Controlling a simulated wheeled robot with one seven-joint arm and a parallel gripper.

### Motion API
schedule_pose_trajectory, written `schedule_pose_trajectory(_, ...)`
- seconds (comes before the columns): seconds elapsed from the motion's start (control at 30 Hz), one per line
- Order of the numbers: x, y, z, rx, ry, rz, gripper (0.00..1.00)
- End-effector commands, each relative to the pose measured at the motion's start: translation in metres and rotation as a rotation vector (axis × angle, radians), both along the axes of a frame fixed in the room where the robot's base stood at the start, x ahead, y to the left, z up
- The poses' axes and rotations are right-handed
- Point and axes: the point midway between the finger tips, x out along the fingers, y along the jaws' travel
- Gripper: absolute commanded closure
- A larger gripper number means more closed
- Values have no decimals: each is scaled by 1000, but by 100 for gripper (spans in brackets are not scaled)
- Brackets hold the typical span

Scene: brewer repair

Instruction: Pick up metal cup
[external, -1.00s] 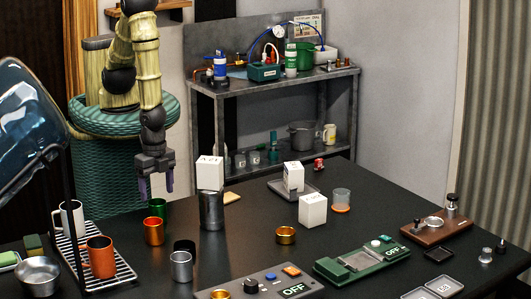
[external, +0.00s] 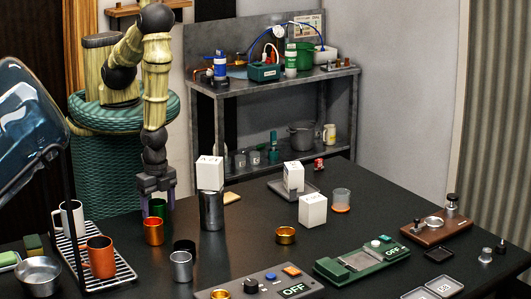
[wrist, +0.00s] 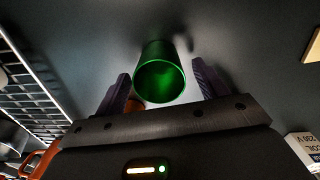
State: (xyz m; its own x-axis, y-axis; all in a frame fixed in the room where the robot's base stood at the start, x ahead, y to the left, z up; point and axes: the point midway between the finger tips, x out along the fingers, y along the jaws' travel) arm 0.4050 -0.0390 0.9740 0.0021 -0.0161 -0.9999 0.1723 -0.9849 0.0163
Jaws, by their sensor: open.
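A shiny green metal cup (external: 158,207) stands on the black table. In the wrist view the green cup (wrist: 160,78) shows its open rim between the two purple fingers. My gripper (external: 157,208) points down at the cup with its fingers apart, one on each side; it also shows in the wrist view (wrist: 161,73). Contact with the cup cannot be made out. Other metal-looking cups stand nearer the front: an orange one (external: 153,232), a silver one (external: 181,266) and a partly hidden black one (external: 185,246).
A tall steel canister (external: 211,212) with a white box (external: 209,173) on top stands close to the right of my gripper. A wire rack (external: 115,266) with mugs is at the left. A green scale (external: 340,268) and a control panel (external: 235,287) lie at the front.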

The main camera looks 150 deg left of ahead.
Motion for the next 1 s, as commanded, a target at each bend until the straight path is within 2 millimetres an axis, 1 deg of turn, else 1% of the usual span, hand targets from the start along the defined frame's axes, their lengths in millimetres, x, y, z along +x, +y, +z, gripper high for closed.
schedule_pose_trajectory(0.1, -1, 0, -10, -2, 3, 2, 28)
schedule_pose_trajectory(0.2, 0, 0, -14, -1, 0, 2, 28)
schedule_pose_trajectory(0.7, 0, 0, -14, 0, -1, 1, 28)
schedule_pose_trajectory(0.73, 0, 0, -14, 0, -1, 1, 30)
schedule_pose_trajectory(0.87, 0, 0, -14, 0, -1, 1, 55)
schedule_pose_trajectory(0.9, 0, 0, -14, 0, -1, 1, 63)
schedule_pose_trajectory(0.97, 0, 0, -14, 0, -1, 1, 75)
schedule_pose_trajectory(1.0, 0, 0, -14, 0, -1, 1, 77)
